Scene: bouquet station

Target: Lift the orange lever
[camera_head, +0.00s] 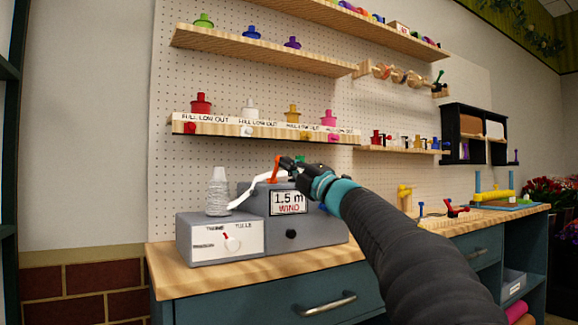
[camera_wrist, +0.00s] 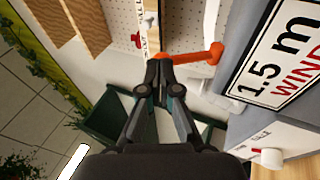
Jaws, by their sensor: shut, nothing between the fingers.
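The orange lever (camera_head: 275,168) stands up from the top of a grey machine (camera_head: 250,240) on the bench, next to a sign reading "1.5 m WIND" (camera_head: 289,202). In the wrist view the orange lever (camera_wrist: 195,56) runs across just past my fingertips, with its rounded end at the right. My gripper (camera_head: 288,162) is shut and empty, its tips at or very close to the lever in the head view. In the wrist view my gripper (camera_wrist: 159,72) points toward the lever's shaft; I cannot tell whether they touch.
A white knob with a red pointer (camera_head: 231,243) is on the front. The wooden bench top (camera_head: 190,277) is clear in front.

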